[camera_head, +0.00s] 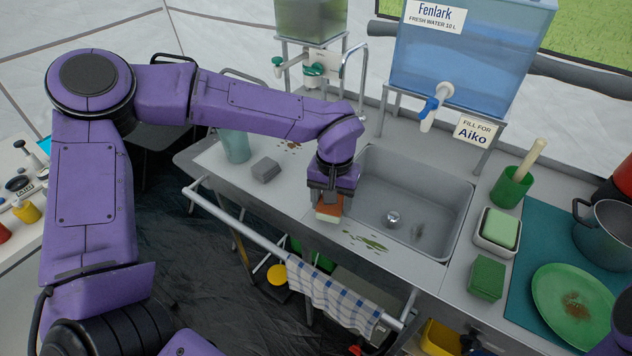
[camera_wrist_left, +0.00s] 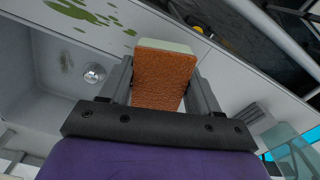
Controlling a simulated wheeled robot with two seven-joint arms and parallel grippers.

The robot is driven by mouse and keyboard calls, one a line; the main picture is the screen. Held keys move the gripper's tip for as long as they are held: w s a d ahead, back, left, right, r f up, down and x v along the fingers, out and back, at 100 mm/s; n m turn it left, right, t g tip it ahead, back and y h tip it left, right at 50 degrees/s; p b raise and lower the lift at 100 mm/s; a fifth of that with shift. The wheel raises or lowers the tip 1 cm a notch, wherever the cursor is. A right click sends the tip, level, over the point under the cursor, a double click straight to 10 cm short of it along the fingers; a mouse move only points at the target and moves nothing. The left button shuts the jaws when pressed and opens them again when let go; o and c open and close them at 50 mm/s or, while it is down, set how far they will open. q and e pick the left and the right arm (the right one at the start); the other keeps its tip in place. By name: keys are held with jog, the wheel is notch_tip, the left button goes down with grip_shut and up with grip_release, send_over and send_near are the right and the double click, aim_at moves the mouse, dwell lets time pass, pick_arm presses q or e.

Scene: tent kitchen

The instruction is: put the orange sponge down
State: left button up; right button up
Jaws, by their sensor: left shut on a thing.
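The orange sponge (camera_head: 329,209) has an orange-brown face and a pale side. My left gripper (camera_head: 331,190) is shut on it and points down at the counter, just left of the sink's near left corner. The left wrist view shows the sponge (camera_wrist_left: 162,78) between the two dark fingers (camera_wrist_left: 160,90). I cannot tell whether the sponge touches the counter (camera_head: 297,203). A small part of my right arm shows at the lower right edge of the head view, but its gripper is out of view.
The sink (camera_head: 430,215) lies right of the gripper, with green stains (camera_head: 366,241) in front of it. A grey block (camera_head: 265,170) and a teal cup (camera_head: 236,146) stand to the left. A green sponge (camera_head: 487,277), a soap-like block in a dish (camera_head: 500,229) and a green plate (camera_head: 562,297) are at right.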

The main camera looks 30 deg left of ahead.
pick_arm(q)
jog(key=r+n, duration=0.2)
jog(key=n, duration=0.1)
jog(key=s+r+n+b, duration=0.1)
jog(key=r+n, duration=0.1)
jog(key=n, duration=0.1)
jog(key=shift+s+a+r, duration=0.1)
jog(key=shift+a+r, duration=0.05)
jog(key=shift+r, duration=0.25)
notch_tip(320, 180, up, 5)
jog(key=s+n, duration=0.3)
jog(key=n, duration=0.5)
jog(key=p, duration=0.2)
send_over(298, 189)
jog(key=shift+n, duration=0.4)
jog(key=f, duration=0.8)
jog(key=shift+s+d+f, duration=0.2)
jog(key=shift+d+f, duration=0.05)
jog(key=f, duration=0.3)
jog(key=shift+w+a+f, duration=0.2)
jog(key=shift+a+f, duration=0.1)
jog(key=shift+f, duration=0.1)
jog(key=shift+f, duration=0.1)
jog(key=o, duration=1)
